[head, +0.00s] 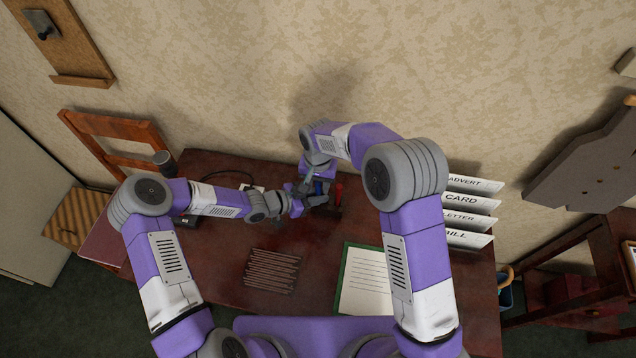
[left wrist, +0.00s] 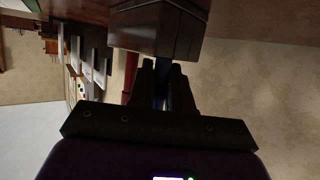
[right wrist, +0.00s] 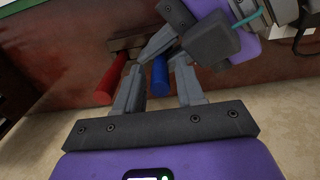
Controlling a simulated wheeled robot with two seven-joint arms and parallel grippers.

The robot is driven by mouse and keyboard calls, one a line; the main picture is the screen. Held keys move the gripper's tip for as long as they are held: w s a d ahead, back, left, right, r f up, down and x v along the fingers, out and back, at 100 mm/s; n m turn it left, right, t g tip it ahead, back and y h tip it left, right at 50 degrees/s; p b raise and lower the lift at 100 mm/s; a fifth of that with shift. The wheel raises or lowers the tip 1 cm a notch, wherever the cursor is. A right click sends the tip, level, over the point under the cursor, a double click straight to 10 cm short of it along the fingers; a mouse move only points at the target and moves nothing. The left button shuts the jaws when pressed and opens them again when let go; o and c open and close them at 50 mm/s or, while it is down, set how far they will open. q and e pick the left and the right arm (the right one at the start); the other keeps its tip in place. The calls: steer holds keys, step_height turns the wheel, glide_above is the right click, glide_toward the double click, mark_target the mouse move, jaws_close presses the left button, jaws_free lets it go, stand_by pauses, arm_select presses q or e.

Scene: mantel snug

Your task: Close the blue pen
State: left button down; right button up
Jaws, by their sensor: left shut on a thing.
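A dark wooden pen stand (head: 325,211) is at the back of the desk, and shows in the left wrist view (left wrist: 158,28). The blue pen (head: 318,187) is at the stand, beside a red pen (head: 338,193). My left gripper (left wrist: 160,72) is shut on the blue pen close to the stand. My right gripper (right wrist: 170,48) is open, its fingers on either side of the blue pen's free end (right wrist: 159,78). The red pen (right wrist: 112,80) is just outside its left finger. Whether the blue pen's cap is on cannot be told; the fingers hide part of it.
A slatted mat (head: 272,270) and a green-edged sheet (head: 367,282) lie on the desk (head: 225,250). Letter slots (head: 468,212) stand at right. A dark lamp-like object (head: 164,160) and a wooden chair (head: 115,135) are at left. The wall is close behind the grippers.

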steer(key=shift+o, duration=0.8)
steer(key=shift+r, duration=0.1)
step_height(320, 180, up, 12)
arm_select(q)
steer(key=c, duration=1)
jaws_free()
steer(key=shift+o, duration=0.2)
steer(key=shift+a, duration=0.1)
